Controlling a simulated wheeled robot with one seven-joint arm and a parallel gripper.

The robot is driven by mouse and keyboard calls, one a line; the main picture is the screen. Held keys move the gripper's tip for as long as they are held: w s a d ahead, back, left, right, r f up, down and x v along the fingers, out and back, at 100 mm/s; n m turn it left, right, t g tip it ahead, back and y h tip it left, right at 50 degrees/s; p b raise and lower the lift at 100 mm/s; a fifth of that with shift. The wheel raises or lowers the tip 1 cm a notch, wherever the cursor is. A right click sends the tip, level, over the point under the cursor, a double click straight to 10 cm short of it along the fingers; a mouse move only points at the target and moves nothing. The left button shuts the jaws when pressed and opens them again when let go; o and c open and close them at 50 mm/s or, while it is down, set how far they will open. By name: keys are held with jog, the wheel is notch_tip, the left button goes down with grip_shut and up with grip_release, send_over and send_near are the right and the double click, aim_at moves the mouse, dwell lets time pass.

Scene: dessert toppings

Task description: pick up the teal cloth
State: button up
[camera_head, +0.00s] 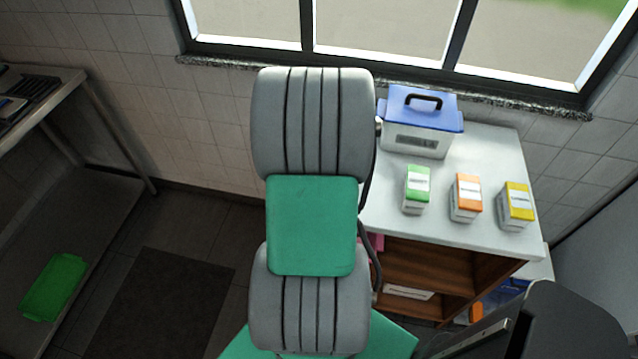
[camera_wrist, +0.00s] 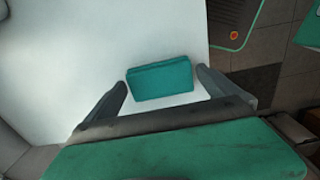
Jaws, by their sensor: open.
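The teal cloth (camera_wrist: 160,80) lies as a small folded rectangle on a white surface (camera_wrist: 150,30) in the wrist view. My gripper (camera_wrist: 162,77) is open, with one finger to the left of the cloth and one to the right. There is a gap between each finger and the cloth in the picture, and nothing is held. I cannot tell how far the fingertips are above the surface. In the head view my arm covers the middle, and neither the cloth nor the gripper's fingers show.
A white-topped cabinet (camera_head: 470,160) stands right of my arm. It bears a blue-lidded box (camera_head: 418,138) and green (camera_head: 416,190), orange (camera_head: 466,198) and yellow (camera_head: 515,206) cartons. A metal shelf unit (camera_head: 100,200) with a green tray (camera_head: 54,287) stands left. Floor between is clear.

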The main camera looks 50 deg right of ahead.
jog(key=shift+f, duration=0.15)
jog(key=shift+c, duration=0.2)
jog(key=c, duration=1.3)
notch_tip(320, 180, up, 4)
jog(key=p, duration=0.3)
jog(key=shift+r, duration=0.2)
jog(key=s+a+r+p, duration=0.2)
jog(key=a+r, duration=0.1)
jog(key=s+a+r+p, duration=0.2)
jog(key=s+a, duration=0.1)
jog(key=a, duration=0.1)
jog(key=s+a+r+p, duration=0.3)
jog(key=a, duration=0.1)
jog(key=shift+s+a+r, duration=0.1)
jog(key=shift+s+r, duration=0.15)
jog(key=shift+r, duration=0.1)
